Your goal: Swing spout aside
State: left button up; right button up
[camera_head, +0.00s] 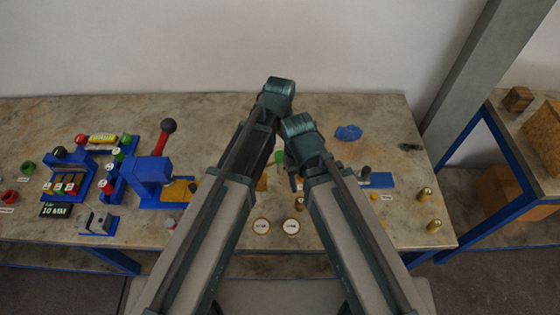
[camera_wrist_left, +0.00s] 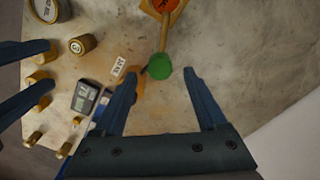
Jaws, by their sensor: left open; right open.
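In the left wrist view a tan bar (camera_wrist_left: 165,35), which looks like the spout, runs down from a yellow plate with a red-orange disc (camera_wrist_left: 165,5). A round green knob (camera_wrist_left: 159,67) is at its lower end. My left gripper (camera_wrist_left: 160,74) is open, its two blue fingers on either side of the knob in the picture; I cannot tell the height gap. Two more blue fingers at the left edge look like my right gripper (camera_wrist_left: 50,60), open and apart from the bar. In the head view my wrists and arms hide most of this area.
Several brass knobs (camera_wrist_left: 82,44) and a small display (camera_wrist_left: 84,97) lie nearby. In the head view a blue press with a dark ball handle (camera_head: 152,175) stands left, a blue cloth (camera_head: 348,132) lies at the back right, and two white discs (camera_head: 262,226) lie at the front.

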aim_at(280, 154)
pick_arm(q)
notch_tip(280, 154, down, 4)
jog(key=b, duration=0.3)
jog(key=shift+f, duration=0.25)
pick_arm(e)
notch_tip(280, 154, down, 4)
jog(key=shift+f, duration=0.25)
pick_arm(q)
grip_shut()
dwell(0.7)
